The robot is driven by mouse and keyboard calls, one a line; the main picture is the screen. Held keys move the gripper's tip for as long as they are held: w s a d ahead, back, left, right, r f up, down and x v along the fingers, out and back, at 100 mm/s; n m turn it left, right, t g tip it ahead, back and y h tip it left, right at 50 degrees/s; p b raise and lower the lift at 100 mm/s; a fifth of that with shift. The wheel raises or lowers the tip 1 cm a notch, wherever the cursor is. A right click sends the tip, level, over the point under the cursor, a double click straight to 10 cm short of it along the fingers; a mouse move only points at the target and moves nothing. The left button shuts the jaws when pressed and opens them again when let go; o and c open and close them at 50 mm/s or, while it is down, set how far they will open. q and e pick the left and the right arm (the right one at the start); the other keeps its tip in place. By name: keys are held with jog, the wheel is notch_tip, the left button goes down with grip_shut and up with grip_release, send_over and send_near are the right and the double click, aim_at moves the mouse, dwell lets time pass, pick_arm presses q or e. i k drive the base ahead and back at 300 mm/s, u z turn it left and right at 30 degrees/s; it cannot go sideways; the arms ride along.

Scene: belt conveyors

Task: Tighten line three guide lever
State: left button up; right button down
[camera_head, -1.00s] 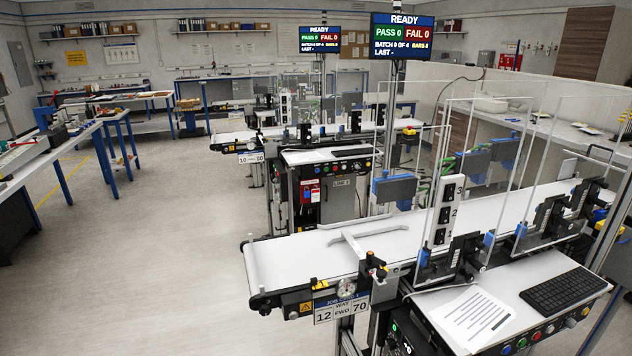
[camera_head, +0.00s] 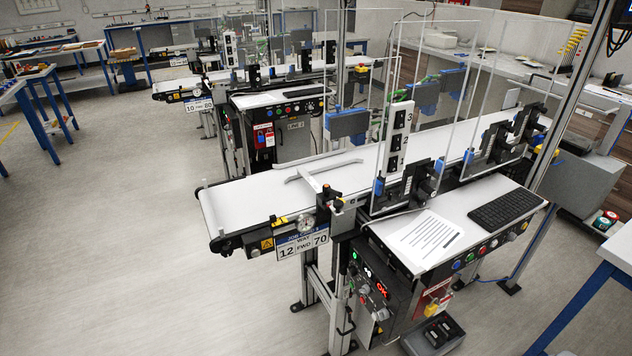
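The nearest belt conveyor (camera_head: 245,205) has a white belt running from the front left to the back right. A pale grey angled guide bar (camera_head: 318,171) lies across the belt. Its near end meets a black clamp with a small knob (camera_head: 328,192) at the belt's front edge. A round dial (camera_head: 307,223) is beside the clamp. I cannot tell which small part is the lever, or whether it is tight. A job card (camera_head: 302,244) below reads 12, FWD, 70. Neither of my grippers is in view.
A white desk (camera_head: 400,222) with a printed sheet (camera_head: 426,238) and black keyboard (camera_head: 506,208) adjoins the conveyor's near side. A control cabinet (camera_head: 380,295) with a red readout stands below. Another conveyor (camera_head: 190,85) is behind. Open floor (camera_head: 130,240) lies at the left.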

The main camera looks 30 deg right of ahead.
aim_at(327, 188)
jog(key=u, duration=0.45)
jog(key=i, duration=1.6)
jog(key=z, duration=4.2)
